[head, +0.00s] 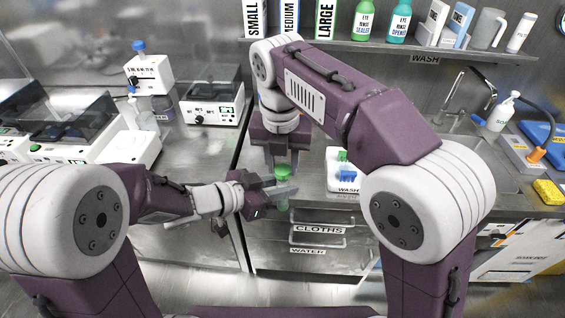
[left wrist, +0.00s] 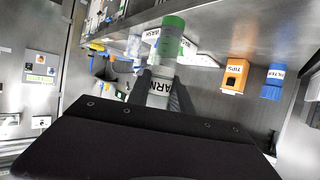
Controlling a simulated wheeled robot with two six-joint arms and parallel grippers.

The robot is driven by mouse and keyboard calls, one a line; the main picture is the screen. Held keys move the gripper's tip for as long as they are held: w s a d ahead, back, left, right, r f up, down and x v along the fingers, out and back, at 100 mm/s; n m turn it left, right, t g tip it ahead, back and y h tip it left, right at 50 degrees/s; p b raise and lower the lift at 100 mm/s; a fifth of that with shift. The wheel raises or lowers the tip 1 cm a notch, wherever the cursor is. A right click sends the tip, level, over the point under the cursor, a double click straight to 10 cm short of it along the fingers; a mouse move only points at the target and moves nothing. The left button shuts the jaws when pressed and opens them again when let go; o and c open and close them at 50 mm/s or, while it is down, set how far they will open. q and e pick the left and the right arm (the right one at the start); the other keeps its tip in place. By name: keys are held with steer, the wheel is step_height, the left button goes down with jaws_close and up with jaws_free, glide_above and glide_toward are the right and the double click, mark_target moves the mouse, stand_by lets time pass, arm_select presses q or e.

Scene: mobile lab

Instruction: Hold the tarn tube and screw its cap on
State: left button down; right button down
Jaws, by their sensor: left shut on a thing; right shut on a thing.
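My right gripper (head: 281,158) points down from above and is shut on the cap. Whether the cap is seated on the thread cannot be told.
A white tray marked WASH (head: 343,186) with blue and green items lies right of the grippers. A sink (head: 470,150) is farther right. White lab devices (head: 212,103) stand on the left bench. A shelf (head: 420,50) with bottles runs behind.

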mark_target(283, 170)
steer(key=shift+f, duration=0.65)
steer(key=shift+f, duration=0.95)
stand_by(0.3)
steer(key=shift+r, duration=0.35)
steer(key=shift+s+a+r, duration=0.1)
steer(key=shift+a+r, duration=0.1)
steer(key=shift+r, duration=0.25)
stand_by(0.7)
steer(key=shift+d+f, duration=0.2)
steer(key=shift+f, duration=0.5)
stand_by(0.5)
steer(key=shift+r, duration=0.3)
